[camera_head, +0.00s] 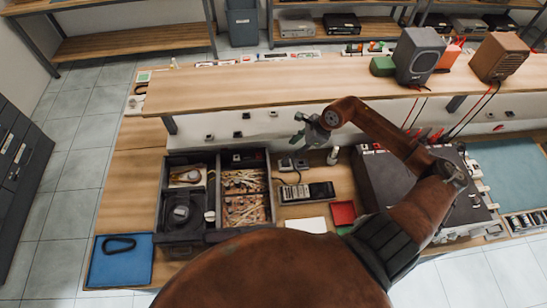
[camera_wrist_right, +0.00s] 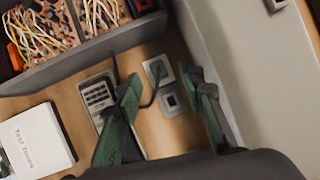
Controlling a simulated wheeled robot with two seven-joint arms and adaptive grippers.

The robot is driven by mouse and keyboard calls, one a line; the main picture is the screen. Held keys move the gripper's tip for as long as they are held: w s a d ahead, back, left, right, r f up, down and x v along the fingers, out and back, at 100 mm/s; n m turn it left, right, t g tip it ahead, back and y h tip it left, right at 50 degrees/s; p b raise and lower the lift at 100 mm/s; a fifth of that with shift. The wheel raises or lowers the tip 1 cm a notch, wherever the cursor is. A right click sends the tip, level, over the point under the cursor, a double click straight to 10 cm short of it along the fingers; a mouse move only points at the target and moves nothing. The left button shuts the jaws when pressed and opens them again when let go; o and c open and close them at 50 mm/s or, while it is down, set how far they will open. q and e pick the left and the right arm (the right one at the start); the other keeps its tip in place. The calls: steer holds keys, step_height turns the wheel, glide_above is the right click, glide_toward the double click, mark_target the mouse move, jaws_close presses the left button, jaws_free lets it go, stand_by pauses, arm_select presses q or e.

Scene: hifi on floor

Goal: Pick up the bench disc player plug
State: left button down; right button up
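The open disc player (camera_head: 213,238) is a dark chassis on the bench, with a disc mechanism on its left and circuit boards on its right. A small dark plug (camera_wrist_right: 156,70) with a black cable sits at a grey wall-type socket plate behind the player. The same plug shows small in the head view (camera_head: 286,163). My right gripper (camera_head: 316,128) is open and empty above the sockets. In the right wrist view its green-padded fingers (camera_wrist_right: 166,86) are spread on either side of the plug and sockets, apart from them. My left gripper is out of view.
A second socket plate (camera_wrist_right: 173,99) adjoins the plug. A keypad handset (camera_head: 307,192), a white box (camera_head: 305,225) and a red tray (camera_head: 343,212) lie nearby. A large dark unit (camera_head: 385,185) stands right. The shelf (camera_head: 270,84) and its upright panel close off the back.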

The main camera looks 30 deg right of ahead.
mark_target(286, 158)
steer(key=shift+n, duration=0.5)
steer(key=x, duration=0.4)
steer(key=s+p+x, duration=0.1)
steer(key=x, duration=0.2)
steer(key=shift+d+f, duration=0.25)
steer(key=shift+f, duration=0.2)
steer(key=shift+w+a+f, duration=0.1)
steer(key=shift+f, duration=0.3)
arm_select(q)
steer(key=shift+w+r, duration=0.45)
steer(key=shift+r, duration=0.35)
arm_select(e)
jaws_close()
